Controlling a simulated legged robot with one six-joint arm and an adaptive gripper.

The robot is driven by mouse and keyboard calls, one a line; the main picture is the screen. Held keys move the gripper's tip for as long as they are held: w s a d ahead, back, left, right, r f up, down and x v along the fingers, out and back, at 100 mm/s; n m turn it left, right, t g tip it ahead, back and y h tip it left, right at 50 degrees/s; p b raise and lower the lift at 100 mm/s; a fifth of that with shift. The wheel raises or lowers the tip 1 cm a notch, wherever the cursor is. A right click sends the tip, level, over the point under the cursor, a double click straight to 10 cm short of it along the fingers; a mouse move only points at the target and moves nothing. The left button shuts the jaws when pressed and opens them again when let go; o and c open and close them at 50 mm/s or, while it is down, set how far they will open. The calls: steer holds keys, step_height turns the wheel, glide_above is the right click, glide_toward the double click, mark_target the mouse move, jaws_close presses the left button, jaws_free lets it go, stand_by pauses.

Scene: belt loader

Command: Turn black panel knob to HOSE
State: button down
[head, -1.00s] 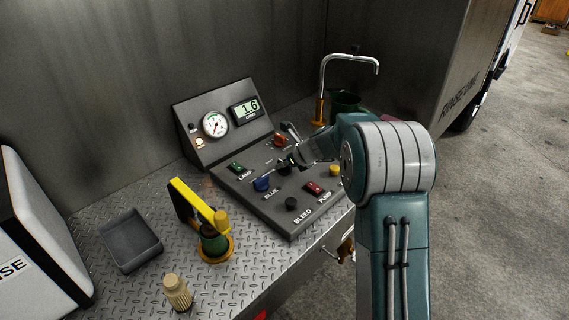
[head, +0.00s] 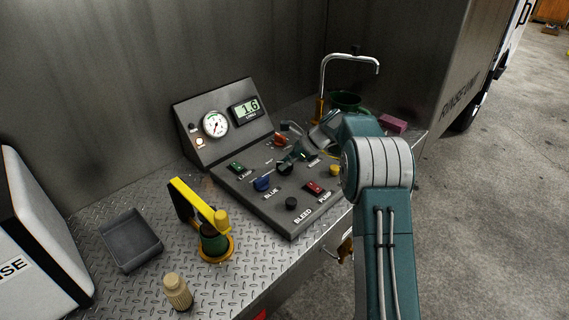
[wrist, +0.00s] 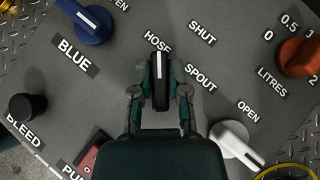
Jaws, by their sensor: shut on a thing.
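The black panel knob (wrist: 160,92) sits upright in the middle of the wrist view, on the dark grey panel. Its white line points up toward the HOSE label (wrist: 157,42). The SPOUT label (wrist: 201,79) is to its right and the SHUT label (wrist: 202,33) is up to the right. My gripper (wrist: 161,76) is shut on the knob, one finger on each side. In the head view the knob (head: 284,169) shows at my gripper's tip, partly hidden by it.
Around it on the panel are a blue knob (wrist: 88,22), an orange knob (wrist: 298,57), a white lever (wrist: 234,142), a small black knob (wrist: 27,107) and a red switch (wrist: 92,153). A gauge (head: 215,124) and display stand behind.

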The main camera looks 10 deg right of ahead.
steer(key=shift+f+n+g, duration=0.1)
steer(key=shift+n+g, duration=0.2)
steer(key=shift+n, duration=0.1)
steer(key=c, duration=0.6)
jaws_free()
steer(key=shift+w, duration=0.1)
steer(key=v, duration=1.2)
steer(key=shift+d, duration=0.1)
